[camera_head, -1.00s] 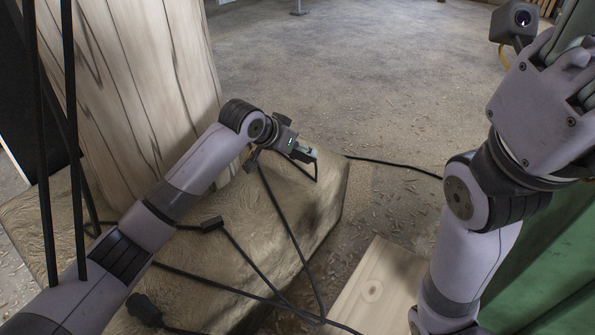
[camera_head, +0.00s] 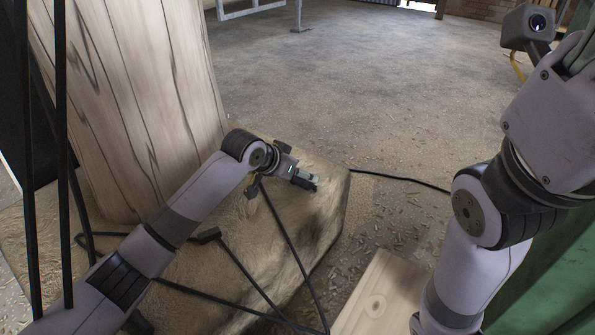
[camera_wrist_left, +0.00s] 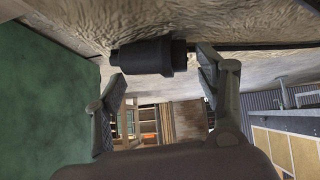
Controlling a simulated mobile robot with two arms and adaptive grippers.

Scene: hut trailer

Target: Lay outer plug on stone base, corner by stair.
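My left gripper (camera_head: 304,181) is low over the right part of the stone base (camera_head: 318,235), near its rounded corner. The left wrist view shows a black plug (camera_wrist_left: 146,56) against the stone surface (camera_wrist_left: 60,22), at the tips of my left gripper (camera_wrist_left: 160,72). The fingers stand wide apart; the right fingertip is close to the plug's end, and I cannot tell if it touches. In the head view this plug is hidden by the gripper. Another black plug or connector (camera_head: 208,235) lies on the stone further left. My right gripper is not in view.
A thick wooden post (camera_head: 135,110) rises from the stone at the left. Black cables (camera_head: 240,262) cross the stone, and one cable (camera_head: 400,178) runs over the gravel floor. A pale wooden board (camera_head: 378,300) lies right of the stone. The floor beyond is open.

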